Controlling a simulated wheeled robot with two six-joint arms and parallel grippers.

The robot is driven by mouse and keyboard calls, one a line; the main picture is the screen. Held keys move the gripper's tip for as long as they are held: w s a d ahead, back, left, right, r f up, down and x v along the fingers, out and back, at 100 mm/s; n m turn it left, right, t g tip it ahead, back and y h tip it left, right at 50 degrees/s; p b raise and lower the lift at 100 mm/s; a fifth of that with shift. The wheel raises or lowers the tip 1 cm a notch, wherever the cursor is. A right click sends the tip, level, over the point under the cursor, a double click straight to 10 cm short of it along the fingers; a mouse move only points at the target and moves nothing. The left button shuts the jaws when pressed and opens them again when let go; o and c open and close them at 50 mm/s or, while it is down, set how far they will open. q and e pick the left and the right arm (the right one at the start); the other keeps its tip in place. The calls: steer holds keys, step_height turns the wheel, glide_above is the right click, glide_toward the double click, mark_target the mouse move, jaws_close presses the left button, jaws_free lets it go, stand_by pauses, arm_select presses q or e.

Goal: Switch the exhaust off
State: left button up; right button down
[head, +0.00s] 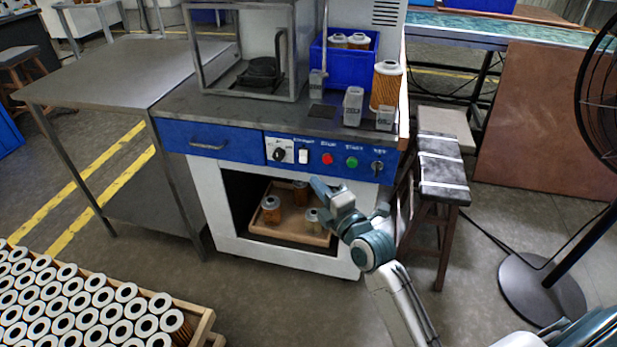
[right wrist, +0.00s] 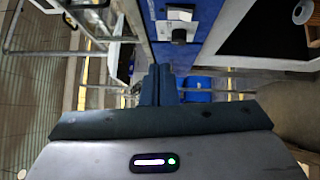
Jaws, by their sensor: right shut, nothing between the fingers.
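The blue front panel of the cabinet in the head view carries a black rotary knob (head: 279,154) on a white plate, a white rocker switch (head: 303,156), a red button (head: 327,159), a green button (head: 351,162) and a small key-like switch (head: 377,166). The labels above them are too blurred to read surely. My right gripper (head: 320,185) is shut and empty, below the panel and in front of the cabinet opening, apparently touching no control. In the right wrist view its fingers (right wrist: 160,82) are together, and a black knob (right wrist: 179,35) shows beyond them. My left gripper is out of view.
The open cabinet bay holds a tray (head: 289,237) with filter cartridges. Containers and a blue bin (head: 342,63) stand on the worktop. A metal table (head: 140,65) is left, a stool (head: 440,165) and a fan (head: 540,285) right. A crate of cartridges fills the lower left.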

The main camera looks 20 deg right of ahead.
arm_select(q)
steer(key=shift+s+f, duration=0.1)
arm_select(e)
steer(key=shift+s+d+r, duration=0.1)
steer(key=shift+s+d, duration=0.05)
steer(key=shift+s, duration=0.45)
steer(key=shift+s+d, duration=0.1)
steer(key=shift+s, duration=0.45)
